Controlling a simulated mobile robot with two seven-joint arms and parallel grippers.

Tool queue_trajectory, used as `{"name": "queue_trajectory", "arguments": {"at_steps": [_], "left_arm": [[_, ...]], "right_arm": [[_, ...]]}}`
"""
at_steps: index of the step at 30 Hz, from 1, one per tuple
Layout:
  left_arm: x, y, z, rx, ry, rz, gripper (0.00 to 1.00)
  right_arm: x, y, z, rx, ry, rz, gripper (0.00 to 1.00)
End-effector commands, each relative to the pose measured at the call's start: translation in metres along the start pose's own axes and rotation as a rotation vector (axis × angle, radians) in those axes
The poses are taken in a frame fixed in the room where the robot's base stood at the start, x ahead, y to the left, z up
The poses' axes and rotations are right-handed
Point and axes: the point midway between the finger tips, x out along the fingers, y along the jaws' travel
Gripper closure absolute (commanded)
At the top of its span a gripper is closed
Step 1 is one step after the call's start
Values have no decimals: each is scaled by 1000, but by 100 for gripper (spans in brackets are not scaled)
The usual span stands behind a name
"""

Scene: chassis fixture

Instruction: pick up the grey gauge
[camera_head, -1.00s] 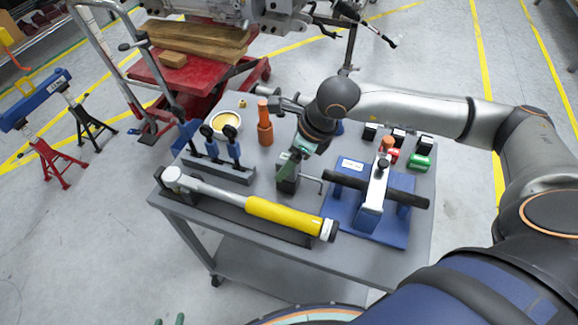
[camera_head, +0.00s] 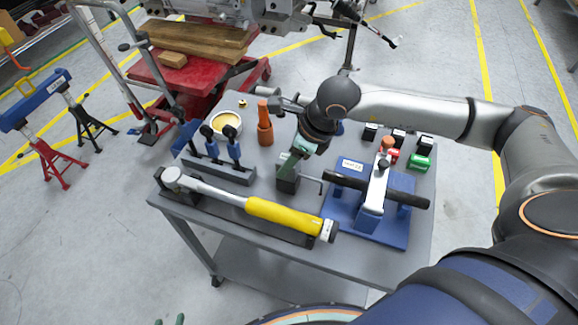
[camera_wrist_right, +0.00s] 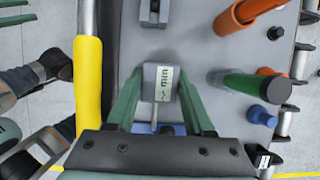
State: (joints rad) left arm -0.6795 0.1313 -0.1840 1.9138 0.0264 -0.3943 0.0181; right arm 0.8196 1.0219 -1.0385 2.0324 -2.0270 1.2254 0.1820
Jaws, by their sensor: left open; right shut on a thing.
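The grey gauge (camera_wrist_right: 151,76) is a small block with a pale label marked mm, and a thin rod extends from it in the right wrist view. In the head view the gauge (camera_head: 287,185) is a dark block near the middle of the grey cart top. My right gripper (camera_wrist_right: 161,84) has its green fingers on both sides of the gauge and is shut on it. In the head view the right gripper (camera_head: 289,163) comes down on the gauge from above. Whether its underside touches the cart top is unclear. My left gripper (camera_head: 169,320) shows only its green tips at the bottom edge, open.
A yellow-handled torque wrench (camera_head: 283,216) lies along the cart's front. A blue fixture (camera_head: 340,212) with a black bar stands right of the gauge. A rack with blue-handled tools (camera_head: 218,170) is to its left. An orange cylinder (camera_head: 265,130) stands behind. Coloured pieces (camera_head: 419,162) sit back right.

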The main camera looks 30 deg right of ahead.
Motion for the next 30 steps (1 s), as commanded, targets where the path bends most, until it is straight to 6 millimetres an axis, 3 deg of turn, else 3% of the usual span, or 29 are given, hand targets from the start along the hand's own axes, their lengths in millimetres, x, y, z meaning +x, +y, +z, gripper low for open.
{"name": "queue_trajectory", "arguments": {"at_steps": [8, 21, 30], "left_arm": [[0, 0, 0, 0, 0, 0, 50], [1, 0, 1, 0, 1, 0, 50], [1, 0, 1, 1, 1, 0, 50]], "right_arm": [[-10, -1, 6, -1, -8, -4, 100], [-80, -1, 35, -2, -9, -4, 100], [-94, 0, 40, -1, -5, -2, 100]]}}
